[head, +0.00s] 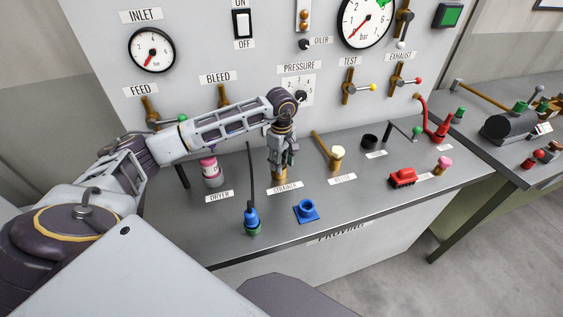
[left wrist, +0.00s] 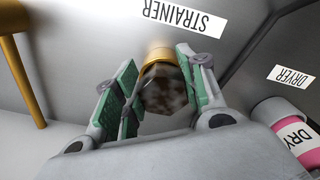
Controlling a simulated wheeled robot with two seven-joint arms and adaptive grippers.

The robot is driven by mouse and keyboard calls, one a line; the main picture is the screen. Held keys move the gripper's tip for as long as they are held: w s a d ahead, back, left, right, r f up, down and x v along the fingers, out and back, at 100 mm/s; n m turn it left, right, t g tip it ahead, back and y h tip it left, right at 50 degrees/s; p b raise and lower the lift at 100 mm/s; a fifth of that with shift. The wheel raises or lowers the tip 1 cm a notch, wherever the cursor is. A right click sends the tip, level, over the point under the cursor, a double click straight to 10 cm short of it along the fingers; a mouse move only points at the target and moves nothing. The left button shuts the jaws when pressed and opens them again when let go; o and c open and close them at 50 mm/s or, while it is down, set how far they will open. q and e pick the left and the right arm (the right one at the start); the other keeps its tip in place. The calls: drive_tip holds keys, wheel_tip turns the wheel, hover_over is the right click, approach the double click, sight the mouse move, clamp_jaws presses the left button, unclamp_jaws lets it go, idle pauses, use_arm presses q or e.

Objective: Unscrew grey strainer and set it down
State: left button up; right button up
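The strainer stands upright on the bench behind the STRAINER label (head: 285,187). Its brass part (head: 279,175) shows just below my left gripper (head: 283,161), which points down over it. In the left wrist view, a dark mottled grey-brown body (left wrist: 164,88) sits in front of the brass ring (left wrist: 159,54). My left gripper (left wrist: 160,88) has its green-padded fingers on either side of this body. A narrow gap shows on the left side; the right pad is close to it, and I cannot tell whether it touches. My right gripper is not in view.
The pink-and-white dryer (head: 211,172) stands left of the strainer. A blue-and-green fitting with a dark rod (head: 251,218) and a blue square-based part (head: 306,211) are in front. A brass lever (head: 321,145) is to the right. Bare bench (head: 345,205) lies front right.

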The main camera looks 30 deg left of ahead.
use_arm(q)
drive_tip(key=c, duration=0.4)
drive_tip(key=o, duration=0.4)
drive_tip(key=shift+c, duration=1.4)
drive_tip(key=shift+n, duration=1)
drive_tip(key=shift+f+n, duration=0.1)
drive_tip(key=shift+n, duration=1.8)
drive_tip(key=shift+f+n, duration=0.15)
drive_tip(key=shift+n, duration=0.45)
drive_tip(key=shift+f+n, duration=0.1)
drive_tip(key=shift+n, duration=1.3)
drive_tip(key=shift+o, duration=0.2)
drive_tip(key=shift+s+n, duration=0.3)
drive_tip(key=shift+n, duration=1)
drive_tip(key=shift+o, duration=0.2)
drive_tip(key=shift+d+n+p, duration=0.1)
drive_tip(key=shift+n+p, duration=0.25)
drive_tip(key=shift+n, duration=0.75)
drive_tip(key=shift+o, duration=0.2)
drive_tip(key=shift+w, duration=0.1)
drive_tip(key=o, duration=0.7)
drive_tip(key=shift+d, duration=0.1)
drive_tip(key=shift+d+r, duration=0.1)
drive_tip(key=shift+r, duration=0.1)
drive_tip(key=shift+w+r, duration=0.15)
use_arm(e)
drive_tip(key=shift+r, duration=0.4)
